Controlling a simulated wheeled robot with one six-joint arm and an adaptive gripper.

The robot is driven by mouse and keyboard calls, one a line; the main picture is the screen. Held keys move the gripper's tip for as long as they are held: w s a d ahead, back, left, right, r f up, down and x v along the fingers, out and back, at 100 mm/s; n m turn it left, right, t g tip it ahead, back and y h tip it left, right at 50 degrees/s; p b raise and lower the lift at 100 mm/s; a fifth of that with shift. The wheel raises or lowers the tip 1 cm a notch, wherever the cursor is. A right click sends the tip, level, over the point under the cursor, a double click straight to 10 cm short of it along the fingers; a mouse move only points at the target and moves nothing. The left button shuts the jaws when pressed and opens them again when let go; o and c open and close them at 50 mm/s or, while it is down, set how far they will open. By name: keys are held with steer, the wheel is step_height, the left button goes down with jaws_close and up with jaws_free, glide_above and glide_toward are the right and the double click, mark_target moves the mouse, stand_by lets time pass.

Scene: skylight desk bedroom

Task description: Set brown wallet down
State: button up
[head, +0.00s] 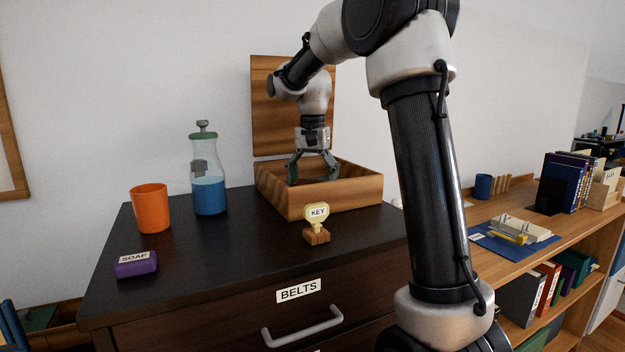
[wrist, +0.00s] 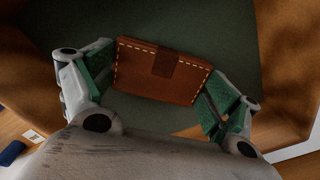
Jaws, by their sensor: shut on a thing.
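The brown wallet (wrist: 160,71) shows in the wrist view, with pale stitching and a darker strap. It is held between the green pads of my gripper (wrist: 157,88), which is shut on it. In the head view my gripper (head: 313,170) points down inside the open wooden box (head: 325,200) on the dark dresser. The box's front wall hides the wallet in the head view. The wrist view shows the box's dark green floor (wrist: 210,30) beneath the wallet. I cannot tell whether the wallet touches that floor.
The box lid (head: 292,110) stands open behind. A key trophy (head: 317,222) stands just in front of the box. An orange cup (head: 151,208), a bottle (head: 208,180) and purple soap (head: 136,264) are to the left. The dresser top (head: 230,250) is clear at front centre.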

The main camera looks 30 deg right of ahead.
steer(key=o, duration=0.8)
steer(key=shift+f, duration=0.1)
step_height(320, 180, up, 12)
steer(key=shift+r, duration=0.2)
stand_by(0.5)
